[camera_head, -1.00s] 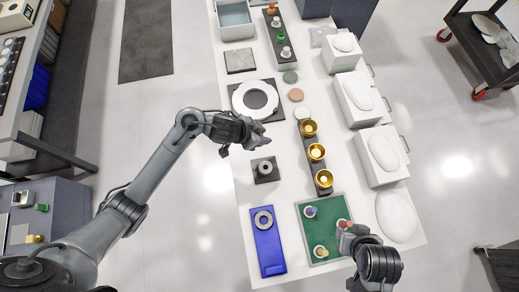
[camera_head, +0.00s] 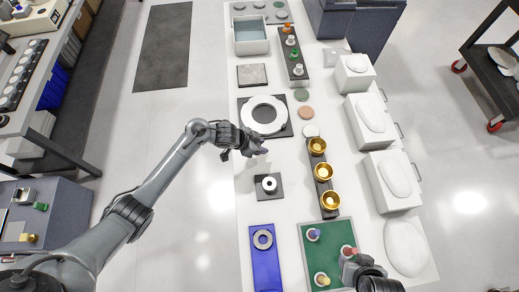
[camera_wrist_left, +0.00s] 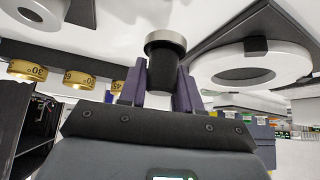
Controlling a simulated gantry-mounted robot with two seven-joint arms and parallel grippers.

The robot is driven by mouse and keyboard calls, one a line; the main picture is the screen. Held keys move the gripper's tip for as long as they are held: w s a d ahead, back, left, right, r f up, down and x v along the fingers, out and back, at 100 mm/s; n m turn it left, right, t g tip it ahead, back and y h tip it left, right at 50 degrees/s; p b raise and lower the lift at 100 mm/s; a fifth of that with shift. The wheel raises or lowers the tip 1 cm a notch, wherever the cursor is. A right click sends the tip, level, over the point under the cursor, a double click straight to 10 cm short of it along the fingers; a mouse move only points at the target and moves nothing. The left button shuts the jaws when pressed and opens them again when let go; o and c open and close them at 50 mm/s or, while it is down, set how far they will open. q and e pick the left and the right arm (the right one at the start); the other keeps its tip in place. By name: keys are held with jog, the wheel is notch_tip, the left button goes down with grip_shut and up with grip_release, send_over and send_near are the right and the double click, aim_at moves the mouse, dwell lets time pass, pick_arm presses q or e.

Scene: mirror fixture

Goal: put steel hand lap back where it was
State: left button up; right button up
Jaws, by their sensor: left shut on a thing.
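The steel hand lap (camera_wrist_left: 166,40) has a steel disc on a black handle. In the left wrist view the two fingers of my left gripper (camera_wrist_left: 160,85) are closed on its handle, with the disc at the top. In the head view my left gripper (camera_head: 260,150) is above the white table, between the large white ring and the small black square plate; the lap can hardly be made out there. My right gripper (camera_head: 350,262) is at the lower right, over the green mat's right edge by a red-topped piece; its fingers are unclear.
The white ring (camera_head: 264,131) lies on a dark plate. The small black plate (camera_head: 261,194) carries a round part. Gold cups (camera_head: 317,146) stand in a dark rack to the right.

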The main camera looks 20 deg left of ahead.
pick_arm(q)
jog(key=shift+w+a+f, duration=0.15)
jog(key=shift+w+f, duration=0.1)
jog(key=shift+w, duration=0.05)
notch_tip(320, 180, down, 4)
jog(key=shift+r, duration=0.2)
jog(key=shift+f, duration=0.1)
jog(key=shift+f, duration=0.15)
jog(key=o, duration=1)
